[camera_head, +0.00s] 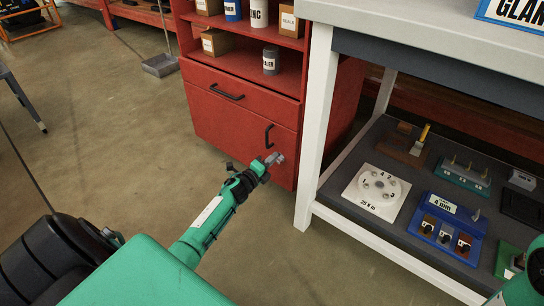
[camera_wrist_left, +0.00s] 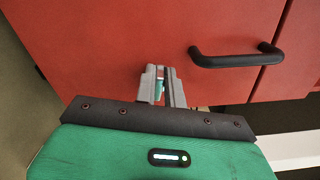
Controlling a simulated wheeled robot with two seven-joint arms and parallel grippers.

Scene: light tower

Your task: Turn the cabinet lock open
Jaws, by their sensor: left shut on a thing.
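The red cabinet (camera_head: 224,128) stands at top centre of the head view, with a closed drawer above a closed door. My left gripper (camera_head: 273,158) is at the door's right side, below its black upright handle (camera_head: 269,136). In the left wrist view my left gripper (camera_wrist_left: 163,82) is shut on a small teal piece (camera_wrist_left: 160,84), close to the red door face (camera_wrist_left: 120,40). The lock itself is hidden behind the fingers, so I cannot tell how it is turned. The handle (camera_wrist_left: 235,61) is beside the fingers, apart from them. My right gripper is out of view.
A white-framed workbench (camera_head: 315,130) stands just right of the cabinet, its leg near my left gripper. Its lower shelf (camera_head: 350,226) holds several fixtures. Cans and boxes stand on the cabinet shelves. Floor left of the cabinet is mostly clear, with a grey dustpan (camera_head: 160,65) farther back.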

